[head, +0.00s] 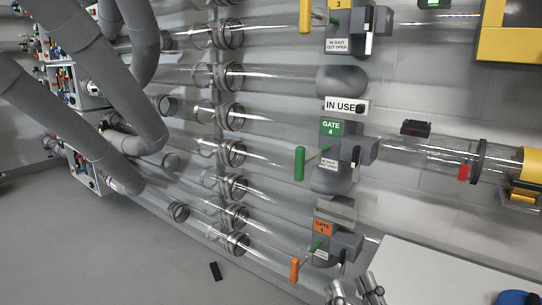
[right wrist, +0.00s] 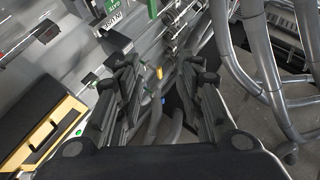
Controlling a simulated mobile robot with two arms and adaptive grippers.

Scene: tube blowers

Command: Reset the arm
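My right gripper (head: 354,290) shows at the bottom edge of the head view, just below the orange-labelled gate (head: 323,228) with its orange handle (head: 294,269). Its two fingers stand apart. In the right wrist view my right gripper (right wrist: 160,78) is open, with nothing between the fingers. The green GATE 4 label (head: 331,128) and its green handle (head: 300,163) are above it in the head view. My left gripper is in neither view.
Clear horizontal tubes (head: 285,78) run along the grey wall. Thick grey hoses (head: 82,125) hang at the left. A white surface (head: 440,275) with a blue object (head: 518,297) fills the lower right. A small black piece (head: 215,271) lies on the open floor.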

